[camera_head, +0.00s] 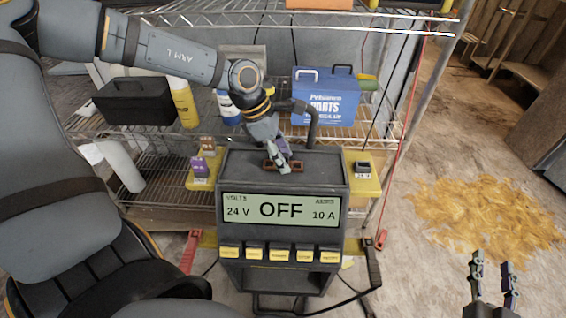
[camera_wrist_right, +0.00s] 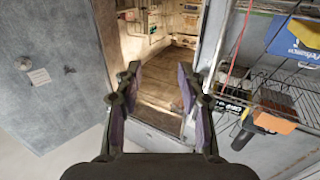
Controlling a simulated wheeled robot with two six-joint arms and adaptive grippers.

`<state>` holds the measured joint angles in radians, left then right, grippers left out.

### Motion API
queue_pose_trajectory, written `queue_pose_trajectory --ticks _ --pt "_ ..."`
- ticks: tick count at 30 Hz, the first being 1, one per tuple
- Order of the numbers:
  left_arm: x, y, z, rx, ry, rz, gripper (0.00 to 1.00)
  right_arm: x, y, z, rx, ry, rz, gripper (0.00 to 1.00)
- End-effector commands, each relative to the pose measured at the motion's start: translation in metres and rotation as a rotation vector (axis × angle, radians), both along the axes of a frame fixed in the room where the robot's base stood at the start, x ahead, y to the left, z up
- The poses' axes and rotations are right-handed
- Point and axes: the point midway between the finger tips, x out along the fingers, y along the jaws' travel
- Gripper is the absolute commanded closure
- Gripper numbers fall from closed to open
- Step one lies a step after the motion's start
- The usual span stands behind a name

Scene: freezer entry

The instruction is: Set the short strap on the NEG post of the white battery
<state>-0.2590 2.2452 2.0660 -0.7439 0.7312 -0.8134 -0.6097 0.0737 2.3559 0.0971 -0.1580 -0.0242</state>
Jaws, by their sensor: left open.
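My left gripper (camera_head: 279,163) reaches down to the top of the grey charger (camera_head: 238,172). Its jaws are open beside a small copper-brown piece (camera_head: 297,166) lying there, perhaps a strap. The fingers partly cover this piece, and I cannot tell whether they touch it. My right gripper (camera_head: 494,275) is open and empty at the lower right, away from the charger; its spread fingers also show in the right wrist view (camera_wrist_right: 160,85). I cannot pick out a white battery or a NEG post in either view.
The charger's display (camera_head: 281,210) reads OFF. Yellow side trays hold small purple and brown blocks (camera_head: 203,165) at left and a black one (camera_head: 362,168) at right. Behind, a wire shelf carries a blue parts box (camera_head: 325,100) and black case (camera_head: 136,101). Red and black clamps (camera_head: 371,262) flank the charger.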

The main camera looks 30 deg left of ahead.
Motion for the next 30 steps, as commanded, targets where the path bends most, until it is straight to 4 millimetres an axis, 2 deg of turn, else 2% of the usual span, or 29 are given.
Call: queue_pose_trajectory --ticks 1,11,24,30 --pt "0.000 0.000 0.000 0.000 0.000 0.000 0.55 0.000 0.000 0.000 0.000 0.001 0.000 0.60" --pt "0.000 0.000 0.000 0.000 0.000 0.000 1.00 0.000 0.000 -0.001 0.000 0.003 0.000 0.60" --pt "0.000 0.001 0.002 0.001 0.001 0.000 1.00 0.000 0.000 -0.004 0.002 0.021 0.001 0.60" --pt "0.001 0.003 0.010 0.000 -0.002 0.003 1.00 -0.010 0.001 -0.045 0.004 0.184 0.005 0.60"
